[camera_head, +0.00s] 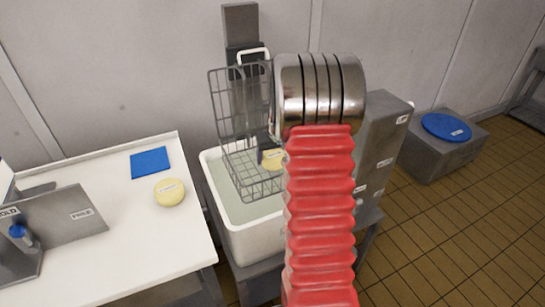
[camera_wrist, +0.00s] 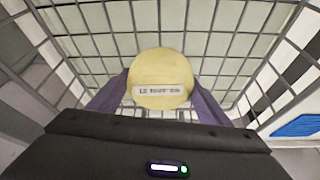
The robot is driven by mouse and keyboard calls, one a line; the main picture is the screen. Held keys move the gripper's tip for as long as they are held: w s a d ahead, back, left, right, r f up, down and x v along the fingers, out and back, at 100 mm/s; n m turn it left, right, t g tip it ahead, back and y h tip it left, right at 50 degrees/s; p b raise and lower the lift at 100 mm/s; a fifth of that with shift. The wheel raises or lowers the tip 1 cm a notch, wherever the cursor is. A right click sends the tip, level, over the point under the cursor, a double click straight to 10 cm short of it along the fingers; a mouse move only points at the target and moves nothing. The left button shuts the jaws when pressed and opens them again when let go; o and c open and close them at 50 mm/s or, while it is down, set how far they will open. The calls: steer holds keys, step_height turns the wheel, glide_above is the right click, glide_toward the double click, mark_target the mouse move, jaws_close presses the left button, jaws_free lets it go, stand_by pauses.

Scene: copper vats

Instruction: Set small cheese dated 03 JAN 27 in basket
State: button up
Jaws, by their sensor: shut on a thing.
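My gripper (camera_wrist: 158,98) is shut on a small round yellow cheese (camera_wrist: 160,70), with a dark finger on each side. The held cheese has a white label whose print I cannot read surely. Wire mesh of the basket (camera_wrist: 235,48) surrounds the held cheese in the wrist view. In the head view the held cheese (camera_head: 272,159) shows within the outline of the tall wire basket (camera_head: 222,110), partly hidden by my arm. Whether it touches the basket floor I cannot tell. Another yellow cheese (camera_head: 169,193) lies on the white table; its label is too small to read.
The basket stands over a white vat (camera_head: 255,237) of pale liquid. The white table (camera_head: 150,245) at left holds a blue mat (camera_head: 150,162) and a metal stand (camera_head: 70,225). A grey box with a blue disc (camera_head: 446,126) stands at right on tiled floor.

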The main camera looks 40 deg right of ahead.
steer(key=o, duration=1.4)
steer(key=shift+o, duration=0.2)
steer(key=shift+r, duration=3.45)
